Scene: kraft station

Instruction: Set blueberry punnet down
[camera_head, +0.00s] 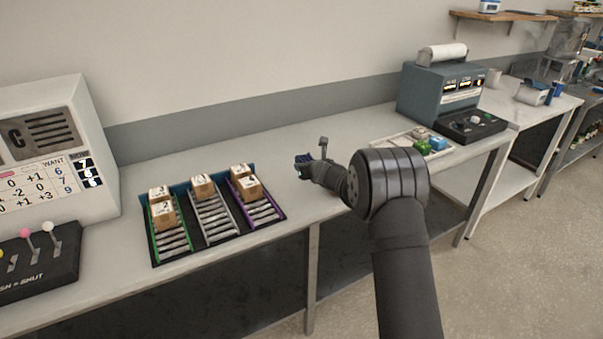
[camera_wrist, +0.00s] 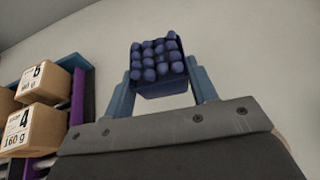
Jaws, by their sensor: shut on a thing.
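The blueberry punnet (camera_wrist: 160,62) is a small dark blue tub filled with round blueberries. In the wrist view it sits between the two blue-grey fingers of my gripper (camera_wrist: 160,84), which is shut on it. In the head view the punnet (camera_head: 303,158) shows small and dark at the tip of my gripper (camera_head: 308,166), over the grey bench (camera_head: 310,205) to the right of the lanes. I cannot tell whether its base touches the bench.
A rack of green, grey and purple roller lanes (camera_head: 214,222) holds several cardboard boxes (camera_head: 203,186) to the left. A control cabinet (camera_head: 50,150) with levers stands far left. A tray (camera_head: 405,140) of small items and a printer machine (camera_head: 441,88) stand right. Bench behind my gripper is clear.

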